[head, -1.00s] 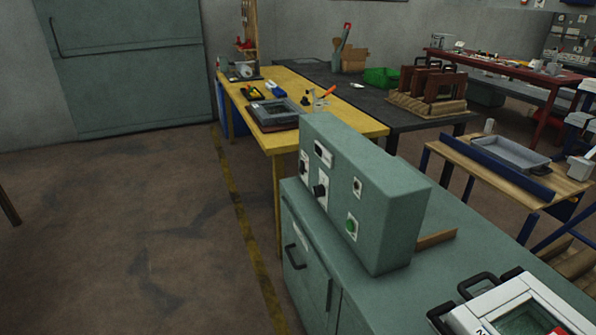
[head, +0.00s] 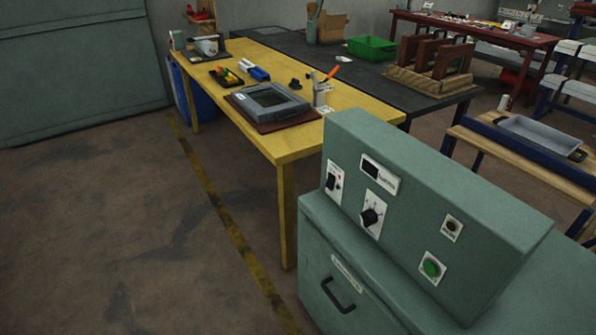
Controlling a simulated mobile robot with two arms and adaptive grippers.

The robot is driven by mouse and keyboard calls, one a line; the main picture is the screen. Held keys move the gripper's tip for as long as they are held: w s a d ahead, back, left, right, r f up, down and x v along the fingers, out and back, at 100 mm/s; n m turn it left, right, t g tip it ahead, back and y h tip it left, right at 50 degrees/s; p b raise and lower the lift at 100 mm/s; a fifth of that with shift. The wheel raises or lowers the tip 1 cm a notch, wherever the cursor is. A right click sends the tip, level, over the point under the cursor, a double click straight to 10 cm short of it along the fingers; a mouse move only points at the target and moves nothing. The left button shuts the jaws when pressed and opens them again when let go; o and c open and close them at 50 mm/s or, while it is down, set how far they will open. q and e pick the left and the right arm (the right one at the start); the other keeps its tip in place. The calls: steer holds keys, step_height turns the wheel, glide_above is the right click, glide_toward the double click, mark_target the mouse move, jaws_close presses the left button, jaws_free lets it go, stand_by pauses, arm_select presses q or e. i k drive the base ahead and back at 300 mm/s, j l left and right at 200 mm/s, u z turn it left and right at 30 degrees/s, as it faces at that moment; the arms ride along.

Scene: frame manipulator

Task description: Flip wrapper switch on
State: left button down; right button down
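A green-grey control box (head: 420,205) stands on a green cabinet (head: 345,245) at the right of the head view. Its front panel faces left and toward me. A white plate with a black switch (head: 333,182) and a small red spot is at the panel's left end. Beside it are a dark display (head: 379,174) and a black rotary knob (head: 371,216). A green button (head: 432,268) and a small dark round fitting (head: 452,227) are farther right. The switch's position is too small to tell. Neither of my grippers shows.
A yellow table (head: 290,146) stands behind the box, with a grey frame-like tray (head: 268,105) and small tools on it. A black table (head: 420,100) adjoins it. The floor (head: 150,230) at the left is open, with a worn yellow line. A drawer handle (head: 338,297) sticks out from the cabinet.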

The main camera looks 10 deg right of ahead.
mark_target(330, 179)
steer(key=i+j+z, duration=0.1)
steer(key=i+j, duration=0.7)
